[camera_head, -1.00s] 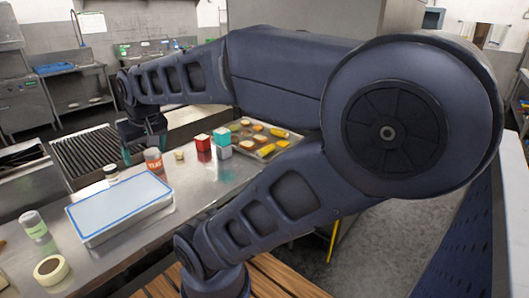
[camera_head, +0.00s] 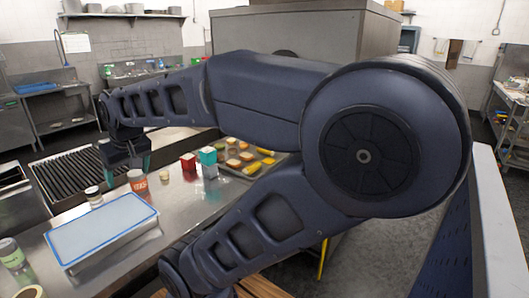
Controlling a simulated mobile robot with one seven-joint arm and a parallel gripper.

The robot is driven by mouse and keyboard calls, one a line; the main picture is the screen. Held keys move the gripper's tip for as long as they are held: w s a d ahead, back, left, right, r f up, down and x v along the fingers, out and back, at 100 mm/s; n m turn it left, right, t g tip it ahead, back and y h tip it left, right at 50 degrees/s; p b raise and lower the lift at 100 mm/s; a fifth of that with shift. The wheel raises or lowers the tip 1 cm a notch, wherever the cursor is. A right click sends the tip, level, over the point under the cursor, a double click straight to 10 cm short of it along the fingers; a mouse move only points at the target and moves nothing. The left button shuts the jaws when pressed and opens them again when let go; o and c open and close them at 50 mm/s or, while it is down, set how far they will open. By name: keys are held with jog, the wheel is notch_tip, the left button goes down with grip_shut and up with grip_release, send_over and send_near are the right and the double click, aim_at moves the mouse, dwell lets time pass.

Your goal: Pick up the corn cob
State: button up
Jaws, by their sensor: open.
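A yellow corn cob (camera_head: 252,168) lies on a metal baking tray (camera_head: 226,170) on the steel counter, right of centre. Other yellow pieces lie near it on the tray, and at this size I cannot tell for sure which are corn. My arm crosses in front and hides part of the tray's surroundings. My gripper (camera_head: 127,164) hangs over the counter at the left, well apart from the tray. Its teal-tipped fingers are spread and nothing shows between them.
A grill (camera_head: 66,183) lies behind my gripper.

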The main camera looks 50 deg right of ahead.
jog(key=shift+c, duration=0.7)
jog(key=shift+r, duration=0.1)
